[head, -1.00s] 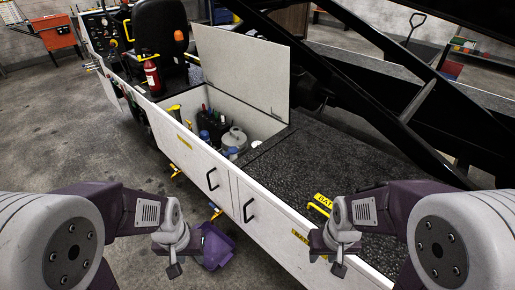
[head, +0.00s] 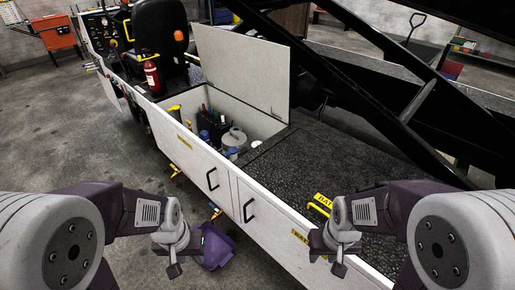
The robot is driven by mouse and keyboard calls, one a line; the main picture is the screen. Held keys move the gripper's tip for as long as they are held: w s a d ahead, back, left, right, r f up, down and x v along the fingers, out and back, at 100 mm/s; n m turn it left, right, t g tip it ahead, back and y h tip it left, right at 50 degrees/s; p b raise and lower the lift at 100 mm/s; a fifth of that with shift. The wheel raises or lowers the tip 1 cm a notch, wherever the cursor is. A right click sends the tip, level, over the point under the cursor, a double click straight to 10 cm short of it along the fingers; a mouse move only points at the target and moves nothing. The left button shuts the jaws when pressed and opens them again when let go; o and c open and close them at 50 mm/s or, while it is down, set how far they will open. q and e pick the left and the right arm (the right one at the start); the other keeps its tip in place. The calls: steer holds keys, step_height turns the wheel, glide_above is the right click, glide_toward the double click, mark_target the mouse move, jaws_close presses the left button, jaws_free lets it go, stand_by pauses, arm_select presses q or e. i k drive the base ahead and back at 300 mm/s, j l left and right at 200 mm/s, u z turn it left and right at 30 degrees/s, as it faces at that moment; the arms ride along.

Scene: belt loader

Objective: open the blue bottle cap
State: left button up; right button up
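An open storage compartment (head: 268,122) in the white loader body holds several items. A dark blue bottle-like item (head: 204,135) stands at its left side. A small white and pale blue round top (head: 232,152) shows near the front wall. Which of these is the blue bottle cap is too small to tell. My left gripper (head: 174,268) points down in front of the white side panel, well apart from the compartment. My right gripper (head: 338,268) hangs at the lower right by the loader's front edge. Both look empty, but their finger gaps are not clear.
The raised white lid (head: 240,70) stands behind the compartment. A grey round container (head: 234,138) sits inside. A red extinguisher (head: 152,76) and black seat (head: 160,40) are to the left. Black beams (head: 375,100) cross the right. A purple item (head: 216,248) lies below.

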mark_target(233, 150)
steer(key=i+j+u, duration=0.2)
steer(key=i+u, duration=0.25)
steer(key=i+j+u, duration=0.1)
steer(key=i+u, duration=0.65)
steer(key=u, duration=0.15)
